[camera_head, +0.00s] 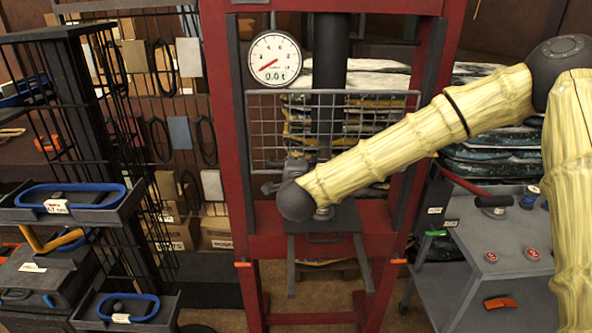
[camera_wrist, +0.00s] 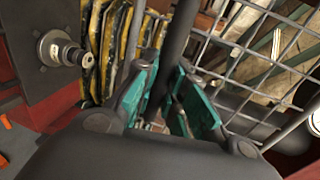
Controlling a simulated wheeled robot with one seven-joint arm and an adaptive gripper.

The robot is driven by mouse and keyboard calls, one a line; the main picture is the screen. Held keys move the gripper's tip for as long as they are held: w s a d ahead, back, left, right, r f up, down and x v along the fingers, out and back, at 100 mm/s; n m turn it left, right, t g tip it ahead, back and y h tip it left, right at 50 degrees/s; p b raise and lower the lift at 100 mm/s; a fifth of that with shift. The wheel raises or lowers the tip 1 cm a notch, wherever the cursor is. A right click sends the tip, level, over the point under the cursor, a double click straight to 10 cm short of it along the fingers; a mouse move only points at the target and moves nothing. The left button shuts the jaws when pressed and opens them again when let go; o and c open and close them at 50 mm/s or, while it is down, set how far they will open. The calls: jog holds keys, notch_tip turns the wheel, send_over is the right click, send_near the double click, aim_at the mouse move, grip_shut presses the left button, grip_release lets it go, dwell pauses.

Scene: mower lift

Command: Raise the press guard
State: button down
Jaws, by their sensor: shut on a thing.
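The press guard (camera_head: 300,130) is a grey wire mesh panel across the front of the red press (camera_head: 230,150). It hangs below the round gauge, with its lower edge just above the press bed. The mesh also shows at the right of the wrist view (camera_wrist: 262,48). My gripper (camera_wrist: 176,92) has its teal-padded fingers closed on a dark round bar (camera_wrist: 180,40) beside the mesh, which looks like the guard's bar. In the head view my wrist and forearm cover the guard's lower right part, and the grip itself is mostly hidden.
The gauge (camera_head: 275,60) reads 0.0 t. A metal part (camera_wrist: 62,50) stands on the dark bed plate (camera_head: 345,216). A grey cart (camera_head: 470,255) is at the right. A dark rack with blue-rimmed trays (camera_head: 70,213) is at the left. Wrapped stacks lie behind the press.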

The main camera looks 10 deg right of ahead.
jog(key=shift+r, duration=0.1)
jog(key=c, duration=1.5)
grip_release()
jog(key=shift+o, duration=0.2)
jog(key=v, duration=1.2)
jog(key=shift+f, duration=0.25)
